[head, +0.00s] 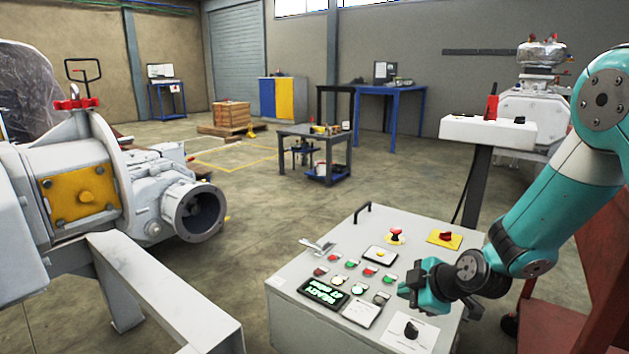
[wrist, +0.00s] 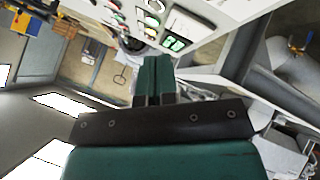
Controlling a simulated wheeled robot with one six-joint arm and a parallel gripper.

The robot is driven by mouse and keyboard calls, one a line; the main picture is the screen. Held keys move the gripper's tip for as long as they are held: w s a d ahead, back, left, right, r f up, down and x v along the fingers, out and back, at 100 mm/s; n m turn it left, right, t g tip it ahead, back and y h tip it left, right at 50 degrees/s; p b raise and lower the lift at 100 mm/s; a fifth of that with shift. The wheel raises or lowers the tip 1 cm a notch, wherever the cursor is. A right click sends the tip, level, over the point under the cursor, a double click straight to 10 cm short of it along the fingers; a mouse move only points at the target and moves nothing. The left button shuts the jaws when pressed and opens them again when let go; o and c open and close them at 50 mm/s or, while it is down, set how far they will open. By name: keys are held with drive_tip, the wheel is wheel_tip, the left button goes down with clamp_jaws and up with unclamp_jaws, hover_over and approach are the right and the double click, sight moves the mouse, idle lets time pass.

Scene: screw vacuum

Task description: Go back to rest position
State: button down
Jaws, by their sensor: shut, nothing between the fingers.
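My gripper (head: 406,289) is teal and dark and hangs over the right side of the grey control box's sloped top in the head view. In the wrist view my gripper's fingers (wrist: 153,78) are together with nothing between them. The control box (head: 300,262) carries red, green and white buttons, a lit green display (head: 324,292), a red emergency knob (head: 396,234) and a black rotary knob (head: 411,329). The knob sits just below the gripper in the picture. Whether the fingers touch the panel cannot be told. The panel with its display also shows in the wrist view (wrist: 200,14).
A large grey pump machine (head: 85,185) with a yellow plate stands at left. A white box on a post (head: 488,130) holds a red device. A red metal frame (head: 570,290) is at lower right. A small table (head: 313,135) stands farther back, with open floor before it.

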drive_tip(key=s+a+r+m+g+p, duration=0.15)
drive_tip(key=s+r+p, duration=0.35)
drive_tip(key=r, duration=0.5)
drive_tip(key=s+a+r+m+g+p, duration=0.1)
drive_tip(key=s+a+r+p, duration=0.15)
drive_tip(key=r+p, duration=0.65)
drive_tip(key=s+a+r+m+g+p, duration=0.1)
drive_tip(key=s+r+p, duration=0.4)
drive_tip(key=r, duration=0.6)
drive_tip(key=s+r+m+g+p, duration=0.2)
drive_tip(key=s+r+p, duration=0.7)
drive_tip(key=r, duration=0.3)
drive_tip(key=s+r+m+g+h+p, duration=0.1)
drive_tip(key=s+r+m+g+p, duration=0.1)
drive_tip(key=s+r+p, duration=0.7)
wheel_tip(320, 180, up, 3)
drive_tip(key=shift+s+d+r+m, duration=0.2)
drive_tip(key=shift+s+d+m, duration=0.15)
drive_tip(key=shift+m, duration=0.5)
